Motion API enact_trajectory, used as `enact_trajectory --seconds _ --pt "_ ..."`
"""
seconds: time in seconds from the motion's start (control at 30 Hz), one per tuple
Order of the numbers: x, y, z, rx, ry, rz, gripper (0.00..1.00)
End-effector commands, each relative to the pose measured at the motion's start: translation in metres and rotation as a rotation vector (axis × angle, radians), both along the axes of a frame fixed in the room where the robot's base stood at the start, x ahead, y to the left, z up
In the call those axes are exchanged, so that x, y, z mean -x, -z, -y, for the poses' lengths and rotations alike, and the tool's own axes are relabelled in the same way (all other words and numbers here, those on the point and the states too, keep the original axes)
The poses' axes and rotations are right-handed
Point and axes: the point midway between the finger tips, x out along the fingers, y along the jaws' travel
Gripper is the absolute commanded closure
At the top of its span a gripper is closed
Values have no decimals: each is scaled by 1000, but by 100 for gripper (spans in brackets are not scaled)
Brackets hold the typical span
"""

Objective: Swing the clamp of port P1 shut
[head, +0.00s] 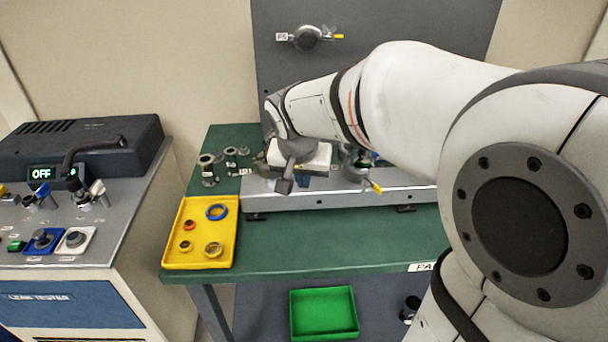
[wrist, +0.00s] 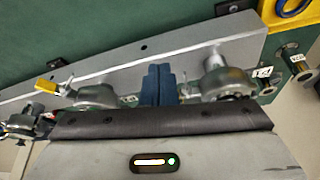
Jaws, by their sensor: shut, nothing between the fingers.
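My gripper (head: 284,186) is over the left part of the grey rail (head: 330,200) on the green bench. Its blue fingers are together and empty in the wrist view (wrist: 158,84). They are between two clamped port fittings there. The right fitting (wrist: 222,78) is near a small white label (wrist: 262,72) too blurred to read, perhaps P1; the housing edge hides its lower part, and I cannot tell its clamp's state. The left fitting (wrist: 95,95) has a yellow-tipped lever (wrist: 45,86) pointing left. In the head view my wrist hides the left port.
A yellow tray (head: 172,245) with several rings is at the bench's front left. Small fittings (head: 208,165) stand behind it. A fitting with a yellow lever (head: 375,187) is right of my gripper. A panel (head: 370,25) rises behind. A leak tester (head: 70,295) stands left, a green bin (head: 323,315) below.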

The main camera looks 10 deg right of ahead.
Motion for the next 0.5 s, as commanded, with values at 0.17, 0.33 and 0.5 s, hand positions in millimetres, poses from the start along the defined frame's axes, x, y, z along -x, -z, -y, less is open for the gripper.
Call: enact_trajectory --seconds 0.17,0.33,0.5 --pt "13 -45 -6 -2 -4 10 100" --pt "24 -72 -8 -1 -2 8 100" --pt "30 -87 -10 -1 -3 5 100"
